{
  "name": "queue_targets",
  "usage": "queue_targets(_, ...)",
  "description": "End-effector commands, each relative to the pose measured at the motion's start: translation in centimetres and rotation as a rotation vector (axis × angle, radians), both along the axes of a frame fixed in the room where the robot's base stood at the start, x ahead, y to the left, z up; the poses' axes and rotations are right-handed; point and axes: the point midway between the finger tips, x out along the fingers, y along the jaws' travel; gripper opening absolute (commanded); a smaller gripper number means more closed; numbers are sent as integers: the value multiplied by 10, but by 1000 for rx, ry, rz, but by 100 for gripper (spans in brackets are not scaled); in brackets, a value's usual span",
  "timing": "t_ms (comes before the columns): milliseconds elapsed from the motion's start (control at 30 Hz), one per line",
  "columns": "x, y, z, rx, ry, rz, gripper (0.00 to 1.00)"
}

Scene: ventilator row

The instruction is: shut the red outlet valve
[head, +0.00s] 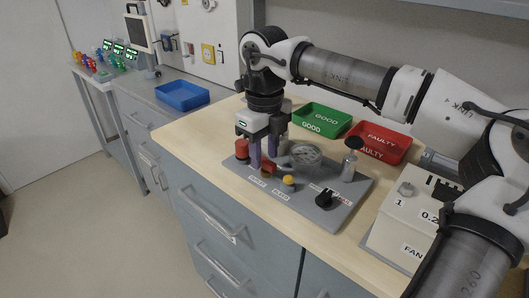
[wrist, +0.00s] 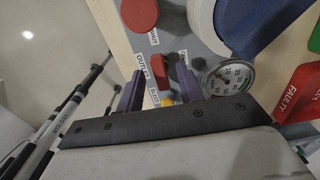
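The red outlet valve (head: 268,168) is on the grey panel (head: 310,213), behind the OUTLET label. In the wrist view its red handle (wrist: 159,71) shows between my two purple fingers, with a dark part beside it. My gripper (head: 263,162) points down over the valve, fingers apart; it also shows in the wrist view (wrist: 160,85). I see small gaps between the handle and the fingers, so it looks open around the handle. Whether either finger touches it I cannot tell. In the head view the fingers partly hide the valve.
A red round knob (head: 241,149) stands left of the gripper. A yellow knob (head: 289,180), a gauge (head: 306,154), a black knob (head: 325,198) and a black-topped upright part (head: 350,165) are close by. Green (head: 322,120) and red (head: 380,142) trays stand behind.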

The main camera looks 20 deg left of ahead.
Motion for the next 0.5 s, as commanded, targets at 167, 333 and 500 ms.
queue_targets(167,0,1,33,2,-4,-1,36)
queue_targets(333,0,1,74,4,-5,-1,36)
queue_targets(500,0,1,107,3,-3,0,36)
